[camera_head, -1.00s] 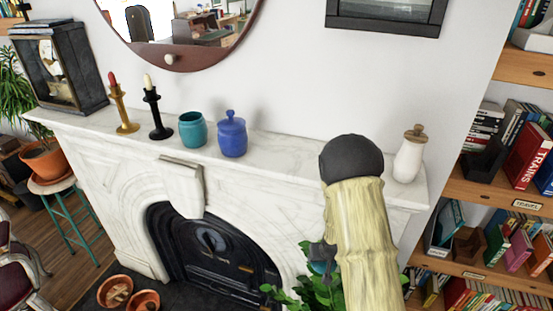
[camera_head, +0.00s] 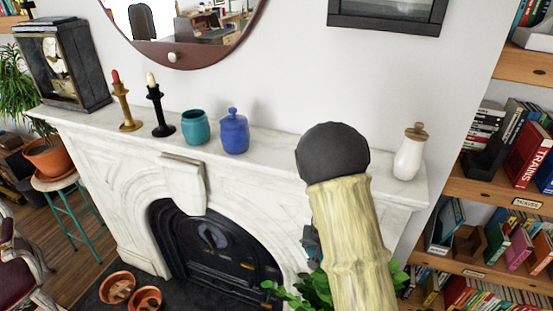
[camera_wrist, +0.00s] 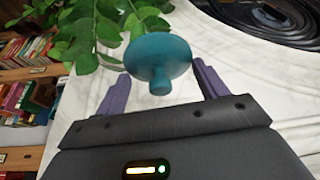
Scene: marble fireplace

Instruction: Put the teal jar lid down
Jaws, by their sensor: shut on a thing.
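The teal jar lid (camera_wrist: 158,55) is a round disc with a small knob. In the wrist view it sits between the two purple fingers of my gripper (camera_wrist: 161,80), knob toward the palm. My gripper is shut on it and holds it in front of the white marble. In the head view my arm hides most of the gripper and the lid. The teal jar (camera_head: 195,128) stands on the mantel (camera_head: 275,144) with no lid on it.
A lidded blue jar (camera_head: 234,133) stands just right of the teal jar. A black candlestick (camera_head: 160,118) and a gold one (camera_head: 125,108) stand left. A white jar (camera_head: 409,157) stands at the right end. Leaves (camera_head: 293,292) are below. The mantel between the blue and white jars looks clear.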

